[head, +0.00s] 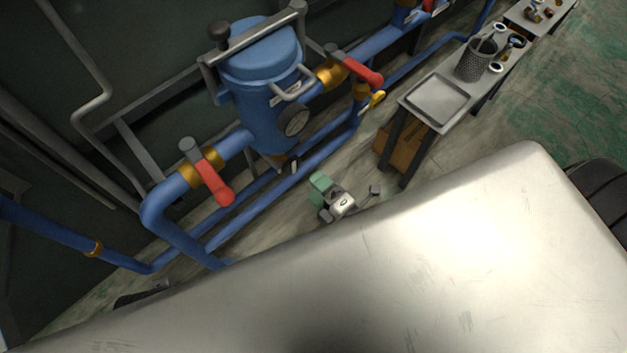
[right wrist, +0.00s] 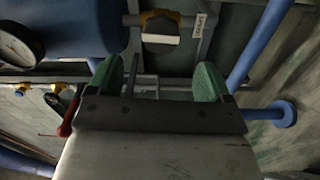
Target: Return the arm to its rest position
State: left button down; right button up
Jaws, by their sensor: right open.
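My right gripper (head: 321,184) shows small in the head view, below the blue tank (head: 263,100) and its lower pipes. In the right wrist view its two green finger pads (right wrist: 158,82) stand wide apart, with no object seen held between them. Pipework and a pale block-shaped part (right wrist: 160,39) on a brass fitting show beyond the pads. My left gripper is in neither view.
Red-handled valves (head: 214,182) (head: 361,70) sit on the blue pipes beside the tank. A gauge (head: 294,121) is on the tank. A metal bench (head: 408,108) with a tray (head: 437,97) and mesh cup (head: 475,60) stands right, a cardboard box (head: 403,150) below it. Green floor (head: 560,90) is open at far right.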

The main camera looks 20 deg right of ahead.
jog(key=shift+w, duration=0.1)
dwell(0.4)
